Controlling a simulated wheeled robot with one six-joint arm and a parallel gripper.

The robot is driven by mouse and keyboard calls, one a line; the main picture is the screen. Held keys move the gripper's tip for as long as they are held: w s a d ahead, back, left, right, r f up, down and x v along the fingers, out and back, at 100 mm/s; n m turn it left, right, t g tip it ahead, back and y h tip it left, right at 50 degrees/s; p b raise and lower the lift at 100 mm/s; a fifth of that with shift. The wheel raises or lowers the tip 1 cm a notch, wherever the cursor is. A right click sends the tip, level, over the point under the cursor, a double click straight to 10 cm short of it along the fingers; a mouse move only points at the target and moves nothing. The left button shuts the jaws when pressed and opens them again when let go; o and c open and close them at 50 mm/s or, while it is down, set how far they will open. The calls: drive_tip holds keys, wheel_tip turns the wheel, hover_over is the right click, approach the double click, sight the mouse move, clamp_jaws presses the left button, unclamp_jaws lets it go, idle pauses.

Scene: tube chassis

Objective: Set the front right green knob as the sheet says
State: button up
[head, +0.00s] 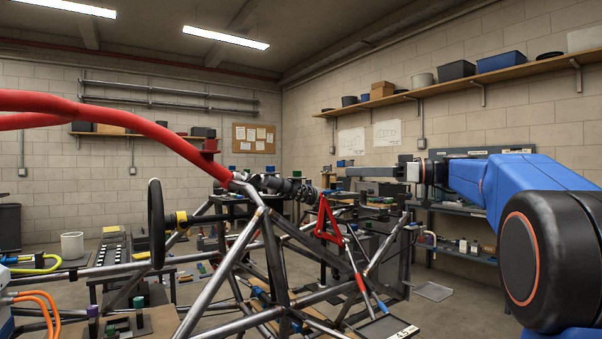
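A tube chassis (216,290) of bare metal fills the middle of the head view, with a red tube at the upper left. A dark coil-over shock absorber (289,187) lies along its upper front, near red suspension arms (327,224). A small green piece (297,173) shows just behind the shock; I cannot tell whether it is the knob. A dark plate with a white label (403,332) is at the bottom; its marks are too small to read surely. My gripper (349,172) points left, right of the shock and apart from it, seen side-on. Its finger gap is hidden.
A black steering wheel (156,224) stands at the left of the frame. A bench with green and purple pieces (150,322) is at the lower left. Papers (387,133) hang on the back wall under a loaded shelf (470,82). Floor shows at the right.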

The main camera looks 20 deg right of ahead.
sight(297, 173)
drive_tip(key=x, duration=1.7)
drive_tip(key=shift+a, duration=0.15)
drive_tip(key=shift+c, duration=0.4)
clamp_jaws()
